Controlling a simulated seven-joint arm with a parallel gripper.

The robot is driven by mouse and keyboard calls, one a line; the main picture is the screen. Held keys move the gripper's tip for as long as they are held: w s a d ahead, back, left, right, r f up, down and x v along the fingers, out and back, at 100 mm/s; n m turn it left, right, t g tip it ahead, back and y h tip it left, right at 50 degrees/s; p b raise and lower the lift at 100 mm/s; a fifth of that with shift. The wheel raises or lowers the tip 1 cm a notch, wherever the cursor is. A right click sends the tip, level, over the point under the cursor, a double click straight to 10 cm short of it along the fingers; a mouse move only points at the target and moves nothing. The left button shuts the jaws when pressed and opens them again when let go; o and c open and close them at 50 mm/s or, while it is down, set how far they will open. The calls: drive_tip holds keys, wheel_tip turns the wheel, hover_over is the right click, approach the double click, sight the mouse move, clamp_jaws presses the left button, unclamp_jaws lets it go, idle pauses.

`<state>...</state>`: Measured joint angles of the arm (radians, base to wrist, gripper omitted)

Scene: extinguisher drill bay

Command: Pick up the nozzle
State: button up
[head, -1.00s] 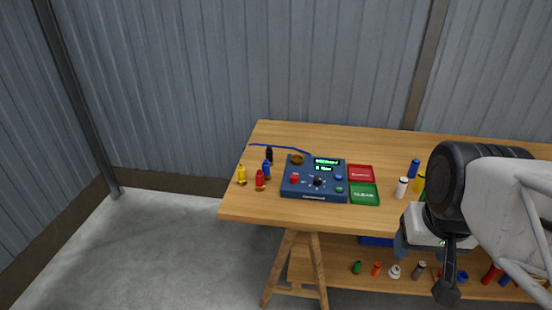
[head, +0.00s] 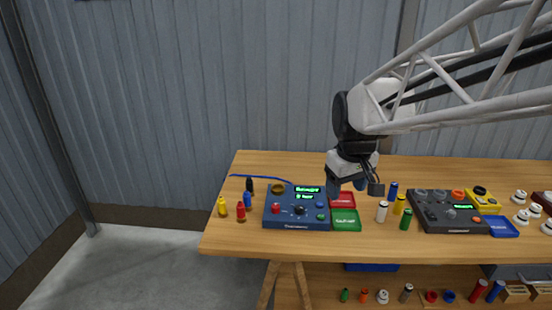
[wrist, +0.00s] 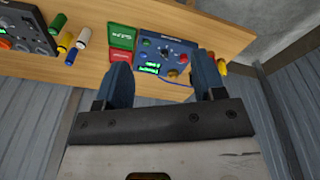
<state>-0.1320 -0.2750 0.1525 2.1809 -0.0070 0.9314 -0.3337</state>
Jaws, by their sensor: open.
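No part is clearly recognisable as a nozzle at this size. Small bottle-like pieces stand at the left end of the bench: a yellow one (head: 222,208), a red one (head: 240,212), a blue one (head: 248,199) and a black one (head: 250,185). A thin blue hose or cord (head: 262,178) runs behind them toward the blue control box (head: 284,220). My gripper (head: 347,190) hangs above the bench near the red tray (head: 343,198), open and empty. In the wrist view my gripper (wrist: 164,78) shows two spread blue fingers, with the box (wrist: 178,50) beyond them.
A green tray (head: 345,222) lies beside the box. White (head: 382,211), yellow, green and blue cylinders stand right of it, then a dark console (head: 445,222). The lower shelf (head: 325,299) holds more small parts. A metal wall stands behind the wooden bench (head: 300,246).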

drive_tip(key=w+a+f+n, duration=0.25)
drive_tip(key=w+a, duration=0.35)
drive_tip(key=w, duration=0.4)
drive_tip(key=n+g, duration=0.2)
drive_tip(key=n, duration=0.6)
approach(247, 192)
wheel_tip(247, 192, down, 5)
drive_tip(key=shift+s+d+f, duration=0.1)
drive_tip(key=shift+s, duration=0.05)
drive_tip(key=shift+f, duration=0.2)
drive_tip(key=shift+f, duration=0.1)
drive_tip(key=shift+f, duration=1.15)
drive_tip(key=shift+f, duration=0.15)
